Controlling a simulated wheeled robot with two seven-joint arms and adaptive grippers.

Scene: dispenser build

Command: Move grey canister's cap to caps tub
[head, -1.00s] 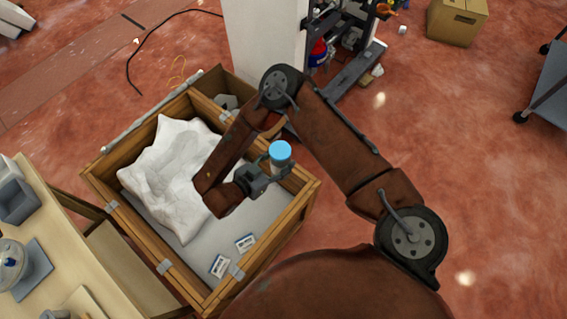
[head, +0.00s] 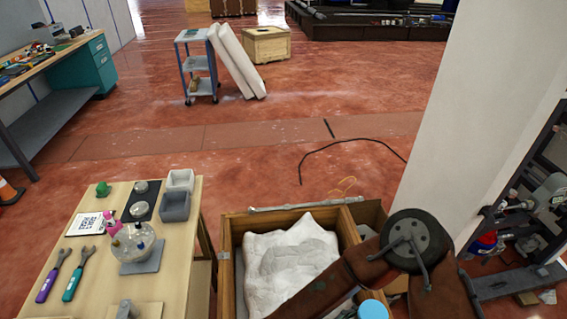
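A blue round top (head: 372,309), apparently of a pale container, shows at the bottom edge beside my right gripper (head: 347,310). The gripper is mostly cut off by the frame; it appears shut on this container above the wooden crate. Two small open tubs sit at the table's far right corner: a light grey tub (head: 180,180) and a darker grey tub (head: 175,207) in front. I cannot tell which is the caps tub. No grey canister can be clearly made out. My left gripper is out of view.
The wooden table (head: 100,285) holds a glass vessel (head: 137,243), a pink bottle (head: 111,222), two wrenches (head: 78,273), a printed sheet (head: 91,223) and a black mat (head: 146,199). The wooden crate (head: 228,240) holds crumpled white material (head: 290,252). A white pillar (head: 480,110) stands at right.

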